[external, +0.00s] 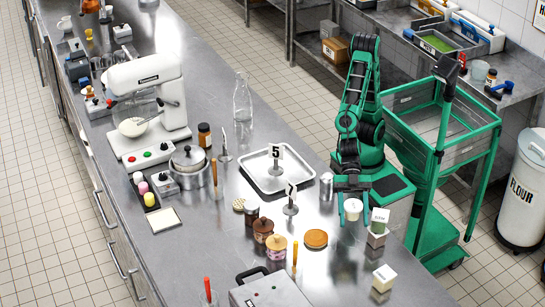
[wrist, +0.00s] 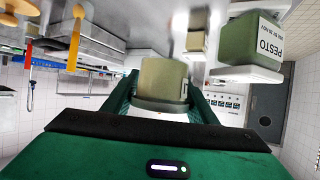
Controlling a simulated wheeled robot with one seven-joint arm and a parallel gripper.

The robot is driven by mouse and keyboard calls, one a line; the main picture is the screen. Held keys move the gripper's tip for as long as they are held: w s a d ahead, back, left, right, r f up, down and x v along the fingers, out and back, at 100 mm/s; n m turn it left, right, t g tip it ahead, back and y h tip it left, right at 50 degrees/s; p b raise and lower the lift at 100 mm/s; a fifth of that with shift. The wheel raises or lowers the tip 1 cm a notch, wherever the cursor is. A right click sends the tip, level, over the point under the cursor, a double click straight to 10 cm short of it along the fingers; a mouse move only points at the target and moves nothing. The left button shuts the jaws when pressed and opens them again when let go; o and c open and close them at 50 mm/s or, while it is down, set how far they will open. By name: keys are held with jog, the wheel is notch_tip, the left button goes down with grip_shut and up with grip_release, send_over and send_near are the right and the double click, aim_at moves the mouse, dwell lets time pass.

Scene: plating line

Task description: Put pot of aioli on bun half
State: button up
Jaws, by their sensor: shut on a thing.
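My gripper (external: 352,207) is shut on a small cream pot (external: 353,209), probably the aioli; no label on it is readable. The pot also shows in the wrist view (wrist: 163,80), between the two green fingers (wrist: 160,105). It is held upright in the external view, near the right edge of the steel counter; I cannot tell its exact height. A round orange-brown disc (external: 316,239), which looks like the bun half, lies flat on the counter, left of and nearer the camera than my gripper. Nothing is on it.
A green pot labelled PESTO (wrist: 250,42), also in the external view (external: 377,236), stands just right of the held pot. A cream block-like container (external: 384,278) stands nearer the camera.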

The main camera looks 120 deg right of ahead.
jog(key=shift+d, duration=0.35)
jog(key=shift+w+d+f, duration=0.1)
jog(key=shift+d, duration=0.15)
send_over(316, 244)
notch_tip(316, 244, down, 7)
jog(key=shift+r, duration=0.15)
jog(key=shift+f, duration=2)
jog(key=o, duration=1.1)
jog(key=shift+f, duration=0.1)
